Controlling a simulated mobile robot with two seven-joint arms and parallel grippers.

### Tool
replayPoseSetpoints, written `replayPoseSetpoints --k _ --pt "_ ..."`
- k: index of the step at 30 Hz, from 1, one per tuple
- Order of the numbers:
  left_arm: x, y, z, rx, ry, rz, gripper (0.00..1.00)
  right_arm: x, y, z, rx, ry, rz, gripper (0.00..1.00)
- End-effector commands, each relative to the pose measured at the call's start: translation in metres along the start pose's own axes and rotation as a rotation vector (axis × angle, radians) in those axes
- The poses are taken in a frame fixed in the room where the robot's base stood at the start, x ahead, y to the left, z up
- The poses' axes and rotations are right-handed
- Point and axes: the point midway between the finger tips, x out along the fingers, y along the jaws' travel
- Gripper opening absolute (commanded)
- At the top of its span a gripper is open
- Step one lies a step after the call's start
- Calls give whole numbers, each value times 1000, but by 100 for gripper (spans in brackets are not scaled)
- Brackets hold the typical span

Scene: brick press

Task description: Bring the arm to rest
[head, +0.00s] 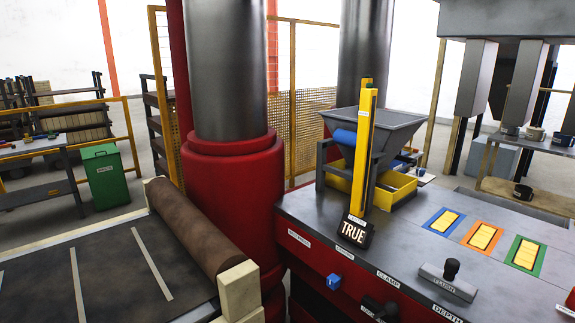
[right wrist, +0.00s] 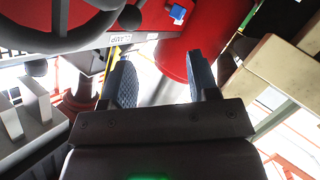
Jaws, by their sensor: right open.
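My right gripper (right wrist: 164,80) is open in the right wrist view, its two blue-grey padded fingers spread apart with nothing between them. Beyond the fingers is the rounded red column base (right wrist: 205,35). Part of a dark handwheel (right wrist: 62,38) shows at the upper left of that view, apart from the fingers in the picture. Neither gripper shows in the head view, and my left gripper is in neither frame.
The grey-topped console (head: 400,250) carries a TRUE sign (head: 353,232), a yellow post (head: 363,150), a hopper (head: 385,135) and a knobbed FLUSH block (head: 447,280). Yellow pieces lie on coloured pads at right. A dark belt (head: 110,265) with a roller (head: 195,228) is at left.

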Motion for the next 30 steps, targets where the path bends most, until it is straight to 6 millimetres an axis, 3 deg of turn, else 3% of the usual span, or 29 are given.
replayPoseSetpoints --k 3,6,13,18,25,28,30 --pt "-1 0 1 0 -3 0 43 -24 -19 36 288 -26 -9 55" --pt "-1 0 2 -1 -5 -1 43 -47 -32 66 436 -73 3 55" --pt "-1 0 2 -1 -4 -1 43 -100 -62 129 568 -233 39 55" --pt "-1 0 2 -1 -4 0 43 -121 -76 145 590 -286 40 55" --pt "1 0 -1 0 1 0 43 -124 -77 148 588 -294 38 55" --pt "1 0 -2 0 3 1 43 -124 -77 148 587 -294 38 43" --pt "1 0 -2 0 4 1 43 -124 -77 147 587 -294 38 43"
